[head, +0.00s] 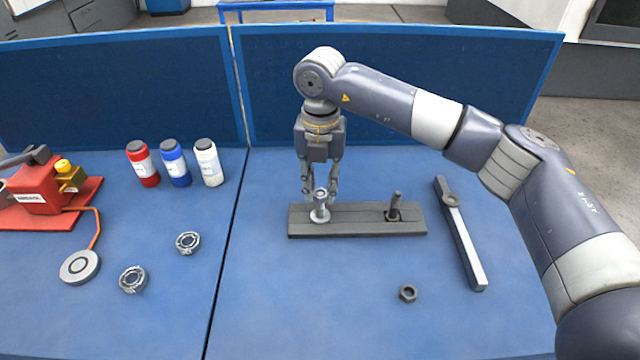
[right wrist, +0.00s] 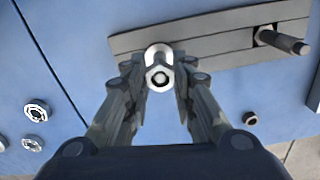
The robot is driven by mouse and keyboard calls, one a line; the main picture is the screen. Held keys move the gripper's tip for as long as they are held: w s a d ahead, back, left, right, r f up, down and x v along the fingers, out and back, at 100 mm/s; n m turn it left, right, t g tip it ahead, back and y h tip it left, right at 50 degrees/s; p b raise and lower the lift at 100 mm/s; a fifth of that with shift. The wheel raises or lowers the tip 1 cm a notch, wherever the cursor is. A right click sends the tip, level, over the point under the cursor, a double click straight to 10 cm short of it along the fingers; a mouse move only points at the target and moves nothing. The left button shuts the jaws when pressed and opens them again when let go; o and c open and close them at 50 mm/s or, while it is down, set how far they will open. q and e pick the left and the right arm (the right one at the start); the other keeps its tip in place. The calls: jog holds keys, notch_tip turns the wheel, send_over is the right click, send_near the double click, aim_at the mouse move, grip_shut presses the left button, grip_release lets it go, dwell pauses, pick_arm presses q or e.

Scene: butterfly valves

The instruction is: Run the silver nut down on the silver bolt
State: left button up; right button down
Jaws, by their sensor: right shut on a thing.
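The silver bolt (head: 320,207) stands upright at the left end of a dark grey slotted block (head: 365,232). The silver nut (right wrist: 160,77) is a bright hexagon with a dark hole in the right wrist view; it appears to be at the top of the bolt, but how far the bolt enters it cannot be told. My right gripper (head: 320,195) points straight down over the bolt, its fingers on both sides. It is shut on the silver nut, as the right wrist view (right wrist: 160,80) also shows. My left gripper is not in view.
A dark bolt (head: 396,205) stands at the block's right end. A dark nut (head: 407,293) lies in front, and a long wrench-like bar (head: 462,240) lies to the right. Two metal rings (head: 187,242), three bottles (head: 174,163) and a red device (head: 38,190) are to the left.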

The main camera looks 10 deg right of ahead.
jog(key=m, duration=0.7)
jog(key=shift+s, duration=0.15)
jog(key=m, duration=0.7)
jog(key=shift+d, duration=0.1)
jog(key=c, duration=1.6)
grip_release()
